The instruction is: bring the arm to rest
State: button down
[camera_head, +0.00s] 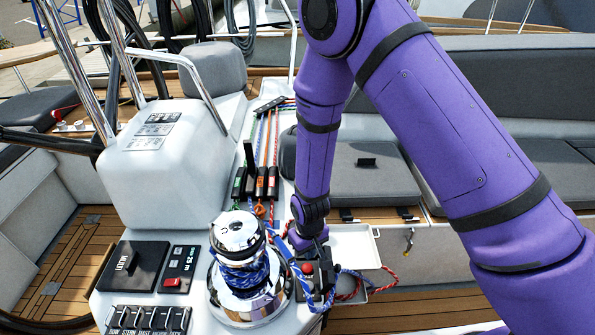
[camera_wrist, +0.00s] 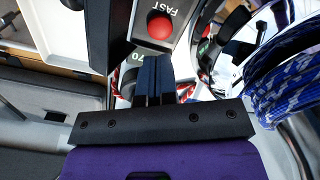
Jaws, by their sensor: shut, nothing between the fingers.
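My purple arm comes in from the right of the head view and bends down to the console. My gripper (camera_head: 318,258) is low, beside the chrome winch (camera_head: 240,235) with blue rope wrapped on it. In the wrist view my gripper (camera_wrist: 154,66) shows its two dark fingers together, shut and empty. A red button (camera_wrist: 160,26) on a plate marked FAST lies just beyond the fingertips. The same red button (camera_head: 308,268) shows in the head view next to the winch. I cannot tell whether the fingers touch the plate.
The winch and its blue rope (camera_wrist: 275,95) are close on the right in the wrist view. A white open tray (camera_head: 355,243) with red and blue lines is right of my gripper. Rope clutches (camera_head: 260,183) and a white pedestal (camera_head: 155,155) stand behind and left.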

jog(key=w+d+r+m+t, duration=0.1)
jog(key=d+r, duration=0.3)
jog(key=r, duration=0.7)
jog(key=d+r+m+t+y, duration=0.1)
jog(key=d+r, duration=0.3)
jog(key=r, duration=0.6)
jog(key=w+d+r+m, duration=0.1)
jog(key=d+r, duration=0.2)
jog(key=r, duration=0.8)
jog(key=s+d+r+m+t, duration=0.1)
jog(key=s+d+r, duration=0.5)
jog(key=s+r, duration=0.2)
jog(key=s+d+r+m+t+h, duration=0.1)
jog(key=s+d+r+t, duration=0.1)
jog(key=s+d+r, duration=0.5)
jog(key=s+r, duration=0.2)
jog(key=s, duration=0.3)
jog(key=shift+s+d+m, duration=0.3)
